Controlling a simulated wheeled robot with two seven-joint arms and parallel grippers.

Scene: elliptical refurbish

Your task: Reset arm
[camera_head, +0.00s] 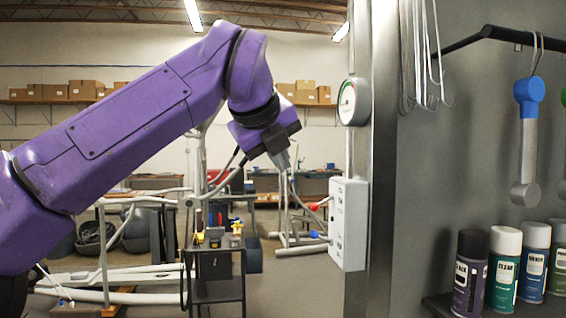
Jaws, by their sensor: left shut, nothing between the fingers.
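My left arm, purple, comes in from the left, rises to an elbow near the top middle and bends down. My left gripper (281,160) hangs at its end, pointing down, small and dark against the room behind. Its fingers are together with nothing seen between them. It is left of the grey metal post and above and left of the white control box (348,224). My right arm and right gripper do not show.
A round gauge (348,102) sits on the post. At right, several spray cans (504,268) stand on a shelf, and a blue-ended metal tool (527,140) hangs from a black rail. A dark cart (217,270) and exercise-machine frames stand behind. Boxes line the back shelf.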

